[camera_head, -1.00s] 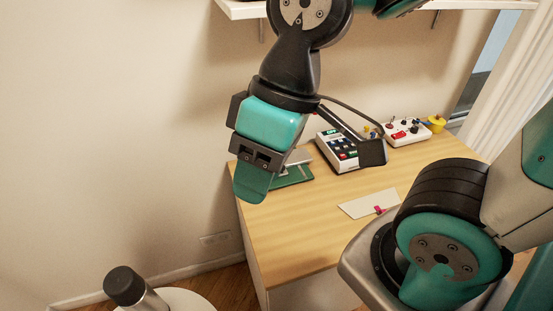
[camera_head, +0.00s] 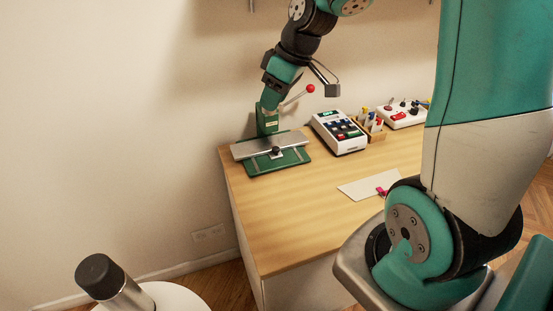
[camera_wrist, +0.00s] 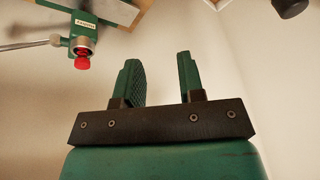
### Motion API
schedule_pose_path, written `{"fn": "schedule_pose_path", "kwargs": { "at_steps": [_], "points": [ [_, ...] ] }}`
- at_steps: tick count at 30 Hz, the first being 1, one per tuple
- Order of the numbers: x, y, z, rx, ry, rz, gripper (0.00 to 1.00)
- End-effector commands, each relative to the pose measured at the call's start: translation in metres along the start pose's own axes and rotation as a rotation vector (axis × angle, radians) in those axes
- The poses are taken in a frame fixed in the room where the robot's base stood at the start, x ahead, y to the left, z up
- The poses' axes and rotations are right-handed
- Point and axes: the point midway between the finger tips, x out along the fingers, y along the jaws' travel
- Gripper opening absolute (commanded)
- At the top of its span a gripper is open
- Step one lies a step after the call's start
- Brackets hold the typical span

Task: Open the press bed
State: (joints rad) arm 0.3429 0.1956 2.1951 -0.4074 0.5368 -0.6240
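The press (camera_head: 268,122) stands at the far left of the wooden table, with a green post and a lever ending in a red ball (camera_head: 310,88). Its bed (camera_head: 262,147) is a grey metal plate over a green base, with a small black knob (camera_head: 276,150) at the front. I cannot tell whether the plate is raised. My gripper (camera_head: 267,98) appears by the top of the post. In the wrist view my gripper (camera_wrist: 160,78) is open and empty. The press post (camera_wrist: 82,32) is at upper left there, apart from the fingers, with a red button-like part (camera_wrist: 82,62) and a metal rod.
A keypad box (camera_head: 338,132), a pen holder (camera_head: 370,128) and a white control box (camera_head: 403,115) stand right of the press. A white card (camera_head: 365,185) lies near the table's (camera_head: 290,225) middle. The wall is close behind and left. The front left tabletop is clear.

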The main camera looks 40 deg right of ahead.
Motion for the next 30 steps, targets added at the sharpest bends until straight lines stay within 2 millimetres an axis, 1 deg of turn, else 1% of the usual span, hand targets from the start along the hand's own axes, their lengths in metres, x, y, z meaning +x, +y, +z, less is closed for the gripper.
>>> {"fn": "schedule_pose_path", "kwargs": {
  "at_steps": [1,3,6,7,9,11,14,17,24,30],
  "points": [
    [0.020,0.035,0.016,0.016,0.006,0.028,0.36],
    [0.030,0.068,0.030,0.014,0.012,0.060,0.36],
    [0.036,0.097,0.044,0.010,0.016,0.089,0.36],
    [0.037,0.102,0.046,0.008,0.017,0.094,0.36],
    [0.040,0.109,0.049,0.005,0.018,0.102,0.36],
    [0.043,0.110,0.049,0.004,0.017,0.102,0.36],
    [0.056,0.110,0.048,0.003,0.016,0.100,0.36],
    [0.075,0.111,0.048,0.003,0.014,0.097,0.36],
    [0.131,0.116,0.047,0.003,0.014,0.097,0.36],
    [0.173,0.121,0.046,0.003,0.015,0.098,0.36]
  ]
}}
